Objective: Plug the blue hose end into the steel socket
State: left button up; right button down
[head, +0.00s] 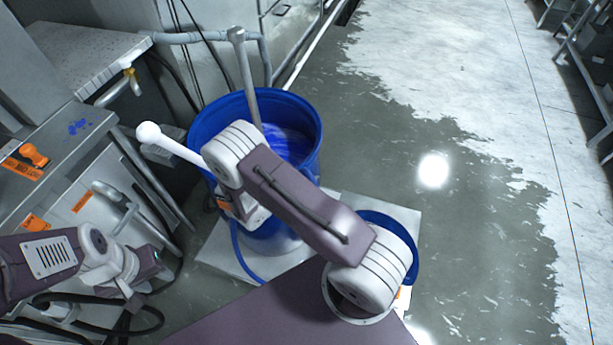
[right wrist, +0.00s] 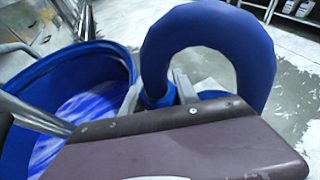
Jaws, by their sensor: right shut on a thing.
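The blue hose (right wrist: 210,30) arches in a thick loop in the right wrist view. My right gripper (right wrist: 158,92) is shut on one leg of this loop, with a grey finger on each side. The hose's tip is hidden below my gripper's housing. In the head view my right arm covers its gripper, and a thin blue length of hose (head: 239,258) shows beside the drum. My left gripper (head: 160,269) is at the lower left, near the steel bench and away from the hose. Its jaw opening is unclear. I cannot make out the steel socket in either view.
A large blue drum (head: 309,125) holds blue and white liquid, with a grey pipe (head: 244,75) standing in it. It rests on a pale platform (head: 215,250). A steel bench (head: 75,130) stands at the left. The wet floor (head: 470,240) at the right is clear.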

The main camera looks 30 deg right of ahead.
jog(key=c, duration=0.9)
grip_release()
jog(key=shift+o, duration=0.2)
jog(key=shift+a, duration=0.1)
jog(key=v, duration=0.9)
jog(key=shift+s, duration=0.1)
